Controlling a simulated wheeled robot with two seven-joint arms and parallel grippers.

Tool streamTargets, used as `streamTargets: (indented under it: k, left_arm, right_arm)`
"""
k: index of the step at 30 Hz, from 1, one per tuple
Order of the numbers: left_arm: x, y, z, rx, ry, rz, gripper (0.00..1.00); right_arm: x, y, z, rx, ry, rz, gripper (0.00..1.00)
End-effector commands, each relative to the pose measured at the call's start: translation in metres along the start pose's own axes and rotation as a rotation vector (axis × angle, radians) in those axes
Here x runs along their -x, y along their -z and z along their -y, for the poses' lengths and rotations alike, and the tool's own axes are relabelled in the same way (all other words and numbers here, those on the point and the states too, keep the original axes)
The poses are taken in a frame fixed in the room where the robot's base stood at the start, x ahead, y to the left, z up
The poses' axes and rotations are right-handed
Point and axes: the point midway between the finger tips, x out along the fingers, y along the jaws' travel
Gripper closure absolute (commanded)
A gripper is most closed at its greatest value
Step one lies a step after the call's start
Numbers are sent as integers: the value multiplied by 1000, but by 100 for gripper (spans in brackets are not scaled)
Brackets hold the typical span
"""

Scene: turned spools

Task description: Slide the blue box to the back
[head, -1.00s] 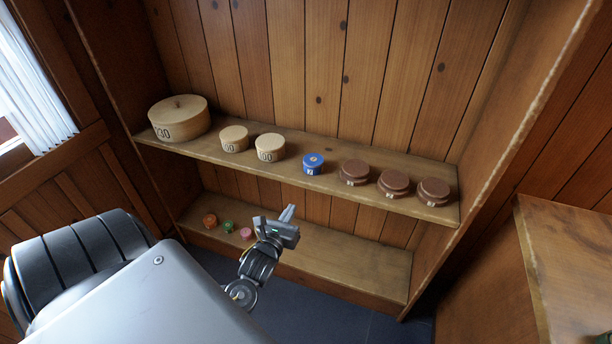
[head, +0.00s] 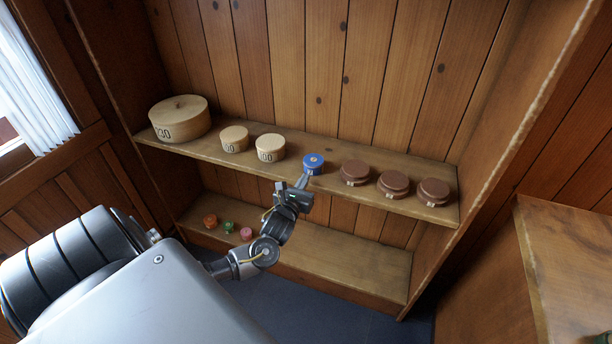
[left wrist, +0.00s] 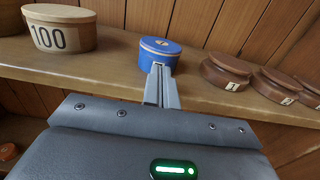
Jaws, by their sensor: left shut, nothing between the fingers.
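The blue box (head: 313,163) is a small round lidded box near the middle of the upper shelf, close to its front edge. It also shows in the left wrist view (left wrist: 159,52). My left gripper (head: 304,180) is shut and empty, in front of the blue box. In the left wrist view its closed fingertips (left wrist: 158,72) overlap the lower front of the box; they look at or very near its front face, and I cannot tell whether they touch. My right gripper is not in view.
On the upper shelf (head: 225,154), a large pale box (head: 180,119) and two smaller pale boxes (head: 234,139) (head: 270,148) stand left of the blue box. Three brown boxes (head: 355,172) (head: 393,184) (head: 433,191) stand to its right. Bare shelf lies behind the blue box. Small spools (head: 229,227) stand on the lower shelf.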

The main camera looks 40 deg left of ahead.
Motion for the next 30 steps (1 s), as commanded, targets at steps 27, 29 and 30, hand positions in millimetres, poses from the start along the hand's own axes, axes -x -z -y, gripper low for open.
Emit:
streamTargets:
  k: [27,29,30]
  left_arm:
    - [-49,-1,-4,-4,-4,-1,100]
    - [-58,-1,0,-4,1,-1,100]
    - [-61,-1,1,-3,2,-1,100]
  right_arm:
    - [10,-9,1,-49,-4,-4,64]
    - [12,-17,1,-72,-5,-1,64]
    - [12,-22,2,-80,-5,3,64]
